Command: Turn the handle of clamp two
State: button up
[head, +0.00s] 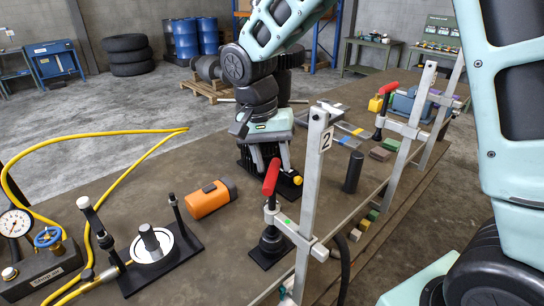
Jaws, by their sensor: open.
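Clamp two has an upright steel post (309,195) with a white plate marked 2 near its top. Its red handle (271,177) stands nearly upright, tilted slightly, on the left of the post. Below the handle is a black spindle and foot (269,246) with a green mark above it. My gripper (270,168) points down behind the red handle in the head view, apart from it as far as I can tell. It is open, and nothing shows held in it. Its fingertips are partly hidden among dark parts on the table.
A black fixture with a round part (151,243), a gauge (15,222) and yellow hoses are at left. A black cylinder (352,172) stands right of the post. Another red-handled clamp (386,92) is farther back.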

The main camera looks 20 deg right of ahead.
jog(key=shift+c, duration=0.3)
grip_shut()
jog(key=shift+a+n, duration=0.1)
jog(key=shift+n, duration=0.3)
jog(key=shift+s+a+n+t+b, duration=0.15)
jog(key=shift+a+n+t, duration=0.3)
jog(key=shift+n, duration=1.8)
jog(key=shift+a+n+t+b, duration=0.25)
jog(key=shift+a+n+t, duration=0.2)
jog(key=shift+n, duration=1.75)
jog(key=shift+s+a+n+t+b, duration=0.15)
jog(key=shift+a+n+t, duration=0.3)
jog(key=shift+n, duration=1.8)
jog(key=shift+w, duration=0.1)
